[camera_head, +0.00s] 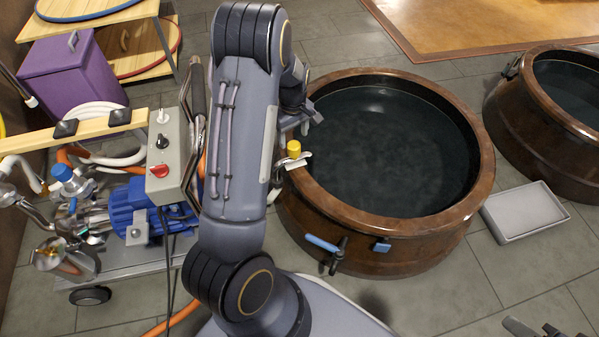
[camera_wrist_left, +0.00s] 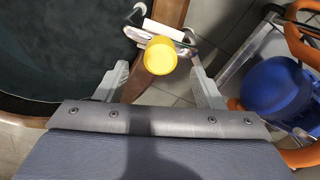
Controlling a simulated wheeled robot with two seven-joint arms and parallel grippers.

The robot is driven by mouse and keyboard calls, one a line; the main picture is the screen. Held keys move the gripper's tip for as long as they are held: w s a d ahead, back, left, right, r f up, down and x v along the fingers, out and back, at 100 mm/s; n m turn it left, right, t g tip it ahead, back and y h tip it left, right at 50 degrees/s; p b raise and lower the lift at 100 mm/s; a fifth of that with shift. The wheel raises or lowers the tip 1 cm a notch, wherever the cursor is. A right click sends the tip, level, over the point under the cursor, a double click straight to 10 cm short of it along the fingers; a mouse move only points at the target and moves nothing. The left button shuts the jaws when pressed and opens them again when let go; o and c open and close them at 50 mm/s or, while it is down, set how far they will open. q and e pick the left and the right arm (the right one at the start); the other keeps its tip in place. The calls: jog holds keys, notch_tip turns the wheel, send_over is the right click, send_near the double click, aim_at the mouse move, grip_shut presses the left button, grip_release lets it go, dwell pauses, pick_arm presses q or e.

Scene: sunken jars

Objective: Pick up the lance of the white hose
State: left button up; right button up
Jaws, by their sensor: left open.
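My left gripper (camera_head: 298,122) is over the near left rim of the middle jar, partly hidden by my arm. In the left wrist view its fingers (camera_wrist_left: 160,68) are apart, with a yellow round-ended piece (camera_wrist_left: 160,55) showing between and beyond the tips. I cannot tell whether they touch it. The yellow piece (camera_head: 293,149) is at the jar rim, beside a white and metal bracket (camera_head: 297,160), which also shows in the left wrist view (camera_wrist_left: 162,30). It may be the lance's end; its connection to the white hose (camera_head: 122,158) is hidden. The hose shows at the pump cart.
The water-filled copper jar (camera_head: 478,190) has a blue-handled valve (camera_head: 322,243) in front. A pump cart (camera_head: 130,265) with a grey control box (camera_head: 167,160) stands left. A grey tray (camera_head: 525,212) lies right. Dark, unclear pieces (camera_head: 552,331) show at the bottom right edge.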

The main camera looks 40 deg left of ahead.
aim_at(295, 145)
pick_arm(q)
jog(key=f+b, duration=0.1)
jog(key=f, duration=0.1)
jog(key=f+b, duration=0.1)
jog(key=f, duration=0.1)
jog(key=f+b, duration=0.1)
jog(key=f, duration=0.1)
jog(key=shift+s+d+f, duration=0.1)
jog(key=shift+d+f, duration=0.15)
jog(key=shift+f, duration=0.05)
jog(key=shift+r, duration=0.1)
jog(key=c, duration=1.2)
